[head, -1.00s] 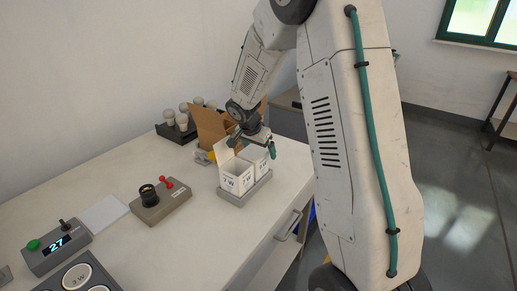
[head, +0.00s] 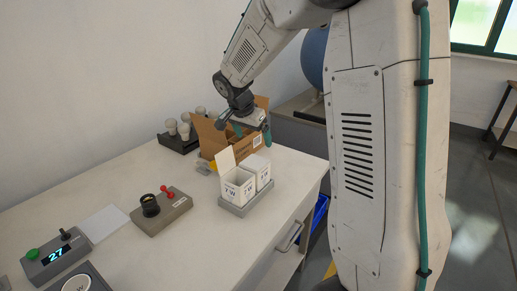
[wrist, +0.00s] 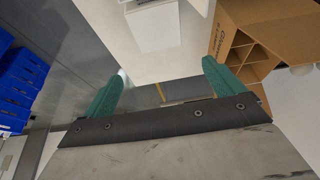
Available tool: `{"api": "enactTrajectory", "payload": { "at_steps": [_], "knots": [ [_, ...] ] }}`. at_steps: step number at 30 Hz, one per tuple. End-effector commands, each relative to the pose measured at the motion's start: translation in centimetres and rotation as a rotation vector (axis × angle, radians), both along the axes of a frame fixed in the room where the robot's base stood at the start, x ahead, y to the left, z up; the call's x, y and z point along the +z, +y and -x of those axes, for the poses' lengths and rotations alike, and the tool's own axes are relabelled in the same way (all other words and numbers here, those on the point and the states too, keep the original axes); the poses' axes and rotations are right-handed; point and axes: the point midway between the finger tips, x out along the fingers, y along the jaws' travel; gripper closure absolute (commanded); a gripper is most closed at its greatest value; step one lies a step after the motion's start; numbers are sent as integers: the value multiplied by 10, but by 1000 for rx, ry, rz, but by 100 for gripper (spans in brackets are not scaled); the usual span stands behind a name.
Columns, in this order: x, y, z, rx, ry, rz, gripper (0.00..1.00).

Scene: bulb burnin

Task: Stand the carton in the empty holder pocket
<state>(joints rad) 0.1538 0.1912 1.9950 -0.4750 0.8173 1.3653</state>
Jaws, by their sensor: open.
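The grey holder (head: 232,208) stands near the front edge of the bench with two white cartons upright in it. The front carton (head: 238,188), marked 7 W, has its lid flap raised. The rear carton (head: 264,172) stands directly behind it and looks closed on top. No empty pocket shows. My gripper (head: 253,133) is open and empty, raised above and behind the cartons, near the cardboard box. In the wrist view my two teal fingers (wrist: 163,85) are apart with nothing between them, and a white block, seemingly a carton, shows at the top.
An open cardboard box (head: 208,136) with dividers stands behind the holder, close to my gripper. A dark rack of bulbs (head: 175,141) is at the back. A grey socket unit (head: 172,215) with a red lever and a control box (head: 52,264) reading 27 are to the left.

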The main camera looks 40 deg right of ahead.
Motion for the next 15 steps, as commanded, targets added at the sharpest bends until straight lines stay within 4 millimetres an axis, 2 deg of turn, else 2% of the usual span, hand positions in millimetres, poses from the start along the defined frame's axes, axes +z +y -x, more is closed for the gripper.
{"api": "enactTrajectory", "payload": {
  "at_steps": [2, 5, 8, 9, 15],
  "knots": [
    [10, 5, 9, 24, 8, -1, 6],
    [29, 18, 34, 101, 34, -10, 6],
    [51, 38, 75, 228, 78, -26, 6],
    [60, 47, 94, 288, 97, -36, 6],
    [83, 89, 190, 609, 180, -87, 6]
  ]
}}
